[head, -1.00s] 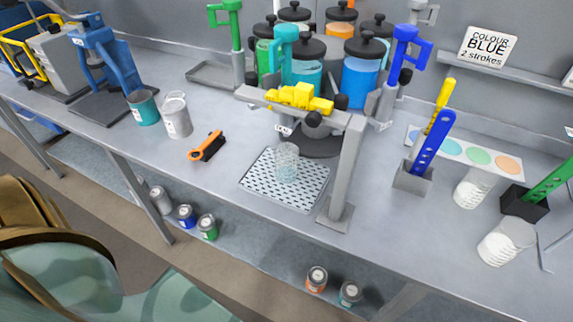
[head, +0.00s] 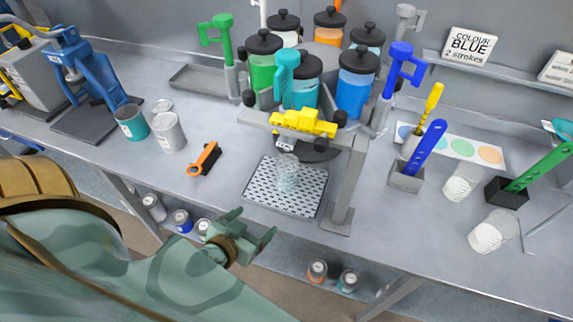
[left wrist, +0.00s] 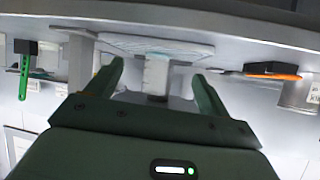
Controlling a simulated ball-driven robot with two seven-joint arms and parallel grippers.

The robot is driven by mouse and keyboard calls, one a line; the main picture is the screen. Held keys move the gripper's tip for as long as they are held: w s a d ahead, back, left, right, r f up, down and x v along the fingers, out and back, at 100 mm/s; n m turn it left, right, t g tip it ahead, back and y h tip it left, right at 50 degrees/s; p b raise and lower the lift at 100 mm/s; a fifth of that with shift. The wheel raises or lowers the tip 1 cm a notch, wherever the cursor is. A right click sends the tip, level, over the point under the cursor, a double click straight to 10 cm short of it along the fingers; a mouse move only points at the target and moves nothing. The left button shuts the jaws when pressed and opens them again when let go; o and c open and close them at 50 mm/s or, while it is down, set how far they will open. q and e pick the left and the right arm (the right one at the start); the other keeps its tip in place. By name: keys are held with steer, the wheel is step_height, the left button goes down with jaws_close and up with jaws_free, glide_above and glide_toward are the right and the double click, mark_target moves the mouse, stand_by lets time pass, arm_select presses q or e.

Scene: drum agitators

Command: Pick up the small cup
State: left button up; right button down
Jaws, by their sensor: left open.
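The small cup (head: 288,173) is clear and stands upright on the perforated drip tray (head: 258,190) under the dispenser's yellow valve (head: 303,123). My left gripper (head: 254,227) is open and empty, in front of the bench edge and nearer to me than the cup, apart from it. In the left wrist view, which looks upside down, a pale cup shape (left wrist: 156,74) shows between and beyond the fingers of my left gripper (left wrist: 158,78). My right gripper is not in view.
A grey post (head: 346,190) stands right of the tray. Metal and teal cans (head: 168,132) stand farther left. A blue paddle in a holder (head: 406,178) and clear cups (head: 490,232) stand right.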

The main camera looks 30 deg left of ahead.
arm_select(q)
steer(key=t, duration=0.1)
glide_toward(281, 179)
steer(key=shift+n, duration=0.4)
steer(key=b+x, duration=0.1)
steer(key=x, duration=0.6)
steer(key=shift+w+a+f, duration=0.1)
steer(key=shift+w+f, duration=0.05)
steer(key=shift+f, duration=0.05)
steer(key=b+x, duration=0.1)
steer(key=x, duration=0.5)
steer(key=shift+w+b, duration=0.1)
steer(key=shift+b, duration=0.2)
steer(key=shift+r, duration=0.1)
steer(key=c, duration=1)
steer(key=shift+c, duration=0.6)
